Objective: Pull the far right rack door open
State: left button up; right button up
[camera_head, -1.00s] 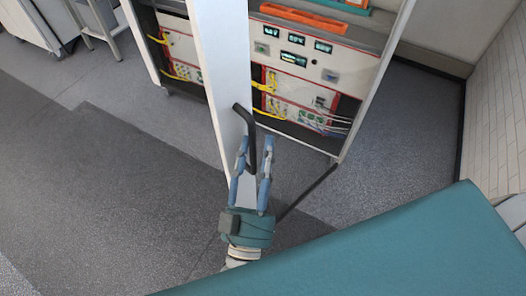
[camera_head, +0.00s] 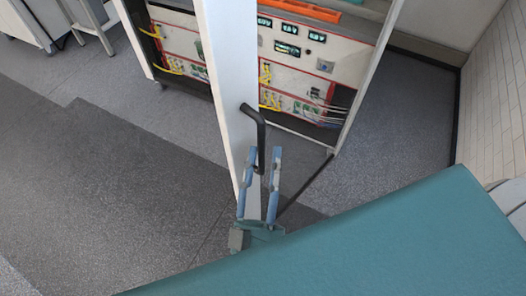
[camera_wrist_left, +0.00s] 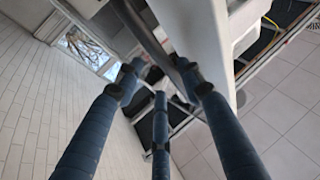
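The rack door (camera_head: 222,75) is a tall white panel standing swung out from the rack, seen nearly edge-on in the head view. Its black bent handle (camera_head: 261,132) is on the side facing right. My left gripper (camera_head: 263,152) has its blue fingers spread, with the lower part of the handle between them. Contact with the handle cannot be made out. In the left wrist view, the dark handle bar (camera_wrist_left: 147,38) runs between the spread fingertips (camera_wrist_left: 160,82), beside the pale door (camera_wrist_left: 195,35). My right gripper is not in view.
The open rack (camera_head: 310,75) holds instrument panels, with yellow cables and connectors low down. A tiled wall (camera_head: 495,110) stands at the right. Grey floor (camera_head: 100,185) is clear at the left. A metal stand (camera_head: 90,20) is at the far left.

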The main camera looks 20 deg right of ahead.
pick_arm(q)
jog(key=s+d+f+b, duration=0.1)
jog(key=s+f, duration=0.2)
jog(key=s, duration=0.4)
jog(key=shift+d+b, duration=0.25)
jog(key=shift+b, duration=0.1)
dwell(0.4)
